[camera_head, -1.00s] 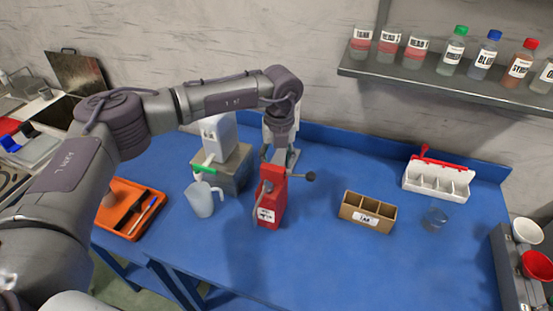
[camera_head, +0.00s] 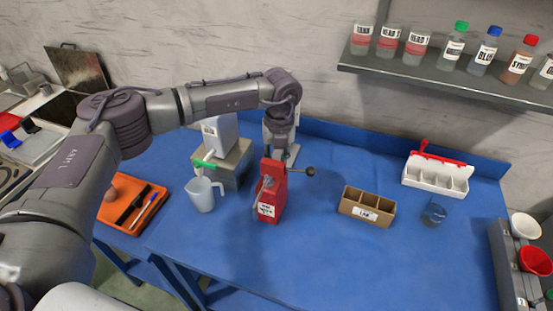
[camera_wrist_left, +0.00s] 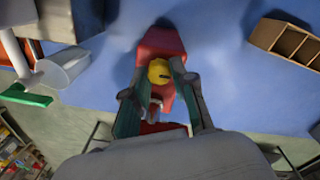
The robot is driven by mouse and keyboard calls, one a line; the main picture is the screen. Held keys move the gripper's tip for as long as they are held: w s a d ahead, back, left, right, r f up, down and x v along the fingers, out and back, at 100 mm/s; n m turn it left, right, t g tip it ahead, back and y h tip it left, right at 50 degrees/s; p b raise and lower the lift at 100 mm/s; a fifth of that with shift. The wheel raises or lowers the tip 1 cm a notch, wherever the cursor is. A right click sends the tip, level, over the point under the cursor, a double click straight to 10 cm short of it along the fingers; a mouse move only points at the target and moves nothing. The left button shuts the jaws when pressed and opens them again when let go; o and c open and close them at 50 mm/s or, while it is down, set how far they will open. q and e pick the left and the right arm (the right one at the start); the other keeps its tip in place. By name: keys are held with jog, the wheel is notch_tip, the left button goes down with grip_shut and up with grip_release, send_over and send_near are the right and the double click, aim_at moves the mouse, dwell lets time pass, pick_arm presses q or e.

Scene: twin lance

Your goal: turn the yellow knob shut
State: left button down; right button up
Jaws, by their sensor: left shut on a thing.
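The yellow knob (camera_wrist_left: 159,71) sits on top of a red device (camera_wrist_left: 158,42) in the left wrist view. The red device (camera_head: 272,205) stands upright on the blue bench in the head view, with a white label on its front and a black-ended lever (camera_head: 310,171) at its right. My left gripper (camera_wrist_left: 158,78) is shut on the yellow knob, with one finger on each side of it. In the head view the knob cannot be made out, under my left wrist. My right gripper is in neither view.
An orange tray (camera_head: 152,222) lies further left. The front of the bench is clear.

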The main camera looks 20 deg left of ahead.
pick_arm(q)
jog(key=shift+f+m+b, duration=0.2)
jog(key=shift+m+b, duration=0.6)
jog(key=shift+b, duration=0.05)
jog(key=shift+m+b, duration=1.2)
jog(key=m+b, duration=0.3)
jog(key=m, duration=0.1)
jog(key=shift+m+b, duration=0.3)
jog(key=m+b, duration=0.2)
jog(key=m, duration=0.2)
jog(key=shift+m+b, duration=0.3)
jog(key=m+b, duration=0.1)
jog(key=m, duration=0.3)
jog(key=shift+a+r+m+t+b, duration=0.1)
jog(key=shift+r+m+t+b, duration=0.05)
jog(key=shift+m+t+b, duration=0.2)
jog(key=c, duration=0.9)
grip_release()
jog(key=shift+c, duration=0.2)
